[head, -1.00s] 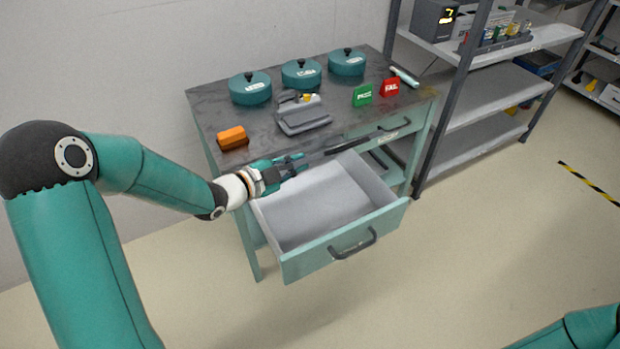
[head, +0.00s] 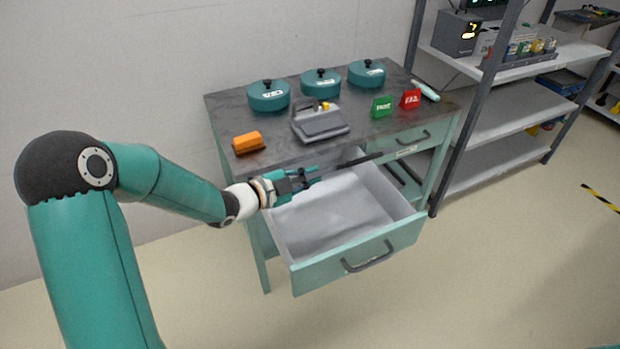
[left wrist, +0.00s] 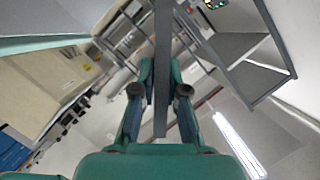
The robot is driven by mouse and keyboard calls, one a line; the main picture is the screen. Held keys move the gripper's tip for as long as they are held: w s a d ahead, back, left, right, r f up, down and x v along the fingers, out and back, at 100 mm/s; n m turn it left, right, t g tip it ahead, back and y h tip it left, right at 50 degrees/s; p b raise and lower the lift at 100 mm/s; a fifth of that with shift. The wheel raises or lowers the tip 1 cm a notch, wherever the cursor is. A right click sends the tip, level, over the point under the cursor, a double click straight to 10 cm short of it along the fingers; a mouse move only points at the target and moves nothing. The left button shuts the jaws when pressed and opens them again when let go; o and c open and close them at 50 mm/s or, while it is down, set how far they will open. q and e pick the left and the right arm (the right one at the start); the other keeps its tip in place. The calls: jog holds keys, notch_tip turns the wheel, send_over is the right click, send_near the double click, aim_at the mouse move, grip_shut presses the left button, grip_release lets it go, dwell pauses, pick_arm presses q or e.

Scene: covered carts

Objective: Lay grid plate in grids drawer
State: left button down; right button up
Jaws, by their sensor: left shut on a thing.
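The grid plate (head: 360,161) shows as a thin dark strip, edge-on, reaching right from my left gripper (head: 312,174). My left gripper is shut on it. The plate is over the back part of the open drawer (head: 352,258), close to the table's front edge. The drawer is pulled out, with a pale interior that looks empty and a dark front handle. In the left wrist view the plate (left wrist: 163,60) stands as a long grey strip between the fingers (left wrist: 160,92). Its grid face does not show. My right gripper is out of view.
The table top (head: 285,118) holds several teal lidded pots (head: 320,83), a grey device (head: 320,123), an orange block (head: 248,143), and green (head: 382,107) and red (head: 410,99) signs. A shelf rack (head: 490,110) stands close on the right. The floor before the drawer is clear.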

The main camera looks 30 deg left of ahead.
pick_arm(q)
jog(key=w+a+f+b, duration=0.2)
jog(key=a+f+b, duration=0.1)
jog(key=f, duration=0.3)
jog(key=w+a+f+b, duration=0.3)
jog(key=a+f+b, duration=0.1)
jog(key=f+b, duration=0.1)
jog(key=shift+w+f, duration=0.25)
jog(key=shift+f, duration=0.25)
dwell(0.3)
jog(key=c, duration=1.2)
grip_release()
jog(key=shift+o, duration=0.3)
jog(key=shift+f, duration=0.1)
